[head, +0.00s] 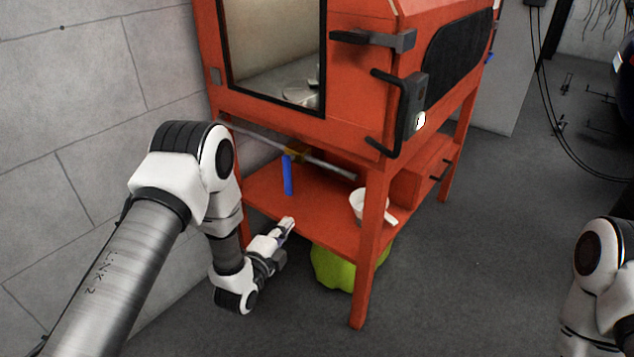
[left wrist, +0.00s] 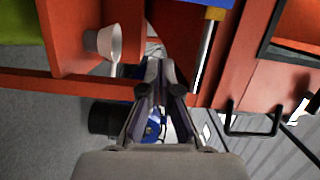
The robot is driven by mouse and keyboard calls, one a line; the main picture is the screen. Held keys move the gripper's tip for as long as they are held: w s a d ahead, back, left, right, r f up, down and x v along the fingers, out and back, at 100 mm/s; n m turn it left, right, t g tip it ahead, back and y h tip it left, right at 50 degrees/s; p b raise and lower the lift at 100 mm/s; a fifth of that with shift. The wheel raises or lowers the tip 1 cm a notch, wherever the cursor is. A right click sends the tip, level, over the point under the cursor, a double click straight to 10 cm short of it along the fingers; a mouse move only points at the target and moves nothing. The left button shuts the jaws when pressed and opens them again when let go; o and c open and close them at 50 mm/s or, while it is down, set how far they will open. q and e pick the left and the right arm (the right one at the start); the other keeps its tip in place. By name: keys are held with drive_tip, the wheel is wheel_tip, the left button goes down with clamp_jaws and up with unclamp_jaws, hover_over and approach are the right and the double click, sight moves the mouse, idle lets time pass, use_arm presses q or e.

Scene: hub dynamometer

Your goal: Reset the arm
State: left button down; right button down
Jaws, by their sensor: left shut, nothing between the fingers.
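My left arm comes in from the left in the head view and bends down at the elbow. Its gripper (head: 287,226) is at the front left edge of the red cabinet's lower shelf (head: 262,193). In the left wrist view the gripper (left wrist: 161,78) has its fingers together with nothing between them. My right arm shows only in part at the right edge of the head view, and its gripper is out of view.
The red cabinet (head: 350,100) has black handles (head: 408,110) projecting at its front. A white cup-like scoop (head: 362,206) and a blue upright piece (head: 287,175) are at the shelf. A green bin (head: 335,268) stands below.

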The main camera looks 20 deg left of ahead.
use_arm(q)
drive_tip(key=s+d+f+n+g, duration=0.2)
drive_tip(key=s+f+n+g, duration=0.2)
drive_tip(key=s+f+g, duration=0.75)
drive_tip(key=s+a+f+n+g+y, duration=0.1)
drive_tip(key=s+f+n+g, duration=0.25)
drive_tip(key=s+n, duration=0.65)
drive_tip(key=s+f+n+g+y, duration=0.1)
drive_tip(key=s+f+n+g, duration=0.25)
drive_tip(key=s, duration=1.15)
wheel_tip(320, 180, up, 22)
drive_tip(key=n+p, duration=0.1)
drive_tip(key=p, duration=2.2)
drive_tip(key=shift+s+a+r+t, duration=0.2)
drive_tip(key=shift+s+t, duration=0.1)
drive_tip(key=shift+t, duration=0.05)
